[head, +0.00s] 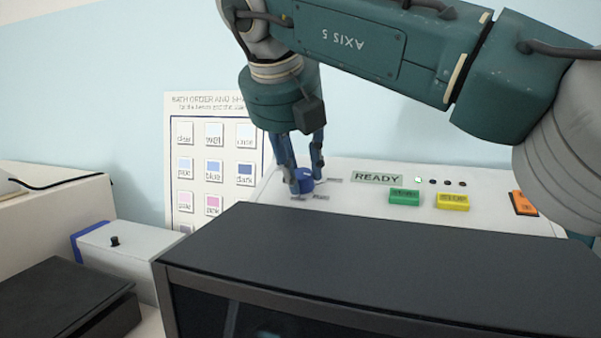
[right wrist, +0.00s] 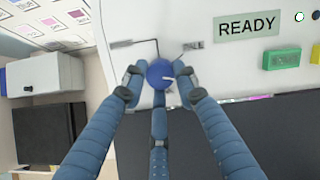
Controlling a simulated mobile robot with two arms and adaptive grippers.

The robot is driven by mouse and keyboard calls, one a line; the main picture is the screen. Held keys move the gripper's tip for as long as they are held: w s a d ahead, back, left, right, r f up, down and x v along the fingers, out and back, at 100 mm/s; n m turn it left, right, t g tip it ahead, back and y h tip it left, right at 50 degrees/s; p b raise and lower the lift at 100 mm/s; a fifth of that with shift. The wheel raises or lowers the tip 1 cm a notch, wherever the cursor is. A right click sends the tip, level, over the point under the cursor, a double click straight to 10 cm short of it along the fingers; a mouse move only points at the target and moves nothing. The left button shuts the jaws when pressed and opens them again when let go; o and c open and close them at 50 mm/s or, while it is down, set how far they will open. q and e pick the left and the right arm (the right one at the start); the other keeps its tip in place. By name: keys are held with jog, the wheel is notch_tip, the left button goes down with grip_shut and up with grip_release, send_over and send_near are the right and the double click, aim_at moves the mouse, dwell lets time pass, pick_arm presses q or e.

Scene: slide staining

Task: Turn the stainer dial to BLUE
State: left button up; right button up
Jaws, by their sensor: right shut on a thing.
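The stainer dial (head: 304,182) is a round blue knob on the white top panel of the stainer (head: 340,200). The labels around the dial are too small or covered to read. My left gripper is not in view.
A READY display (head: 377,178), a green button (head: 404,197), a yellow button (head: 452,201) and an orange switch (head: 524,203) lie right of the dial. A dark cover (head: 390,262) fills the front. A grey box (head: 118,252) stands left; a colour chart (head: 190,160) stands behind.

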jog(key=shift+w+r+m+h, duration=0.15)
jog(key=shift+m+h, duration=0.15)
jog(key=shift+m, duration=1.4)
jog(key=o, duration=1.1)
jog(key=v, duration=0.7)
jog(key=shift+s+r, duration=0.2)
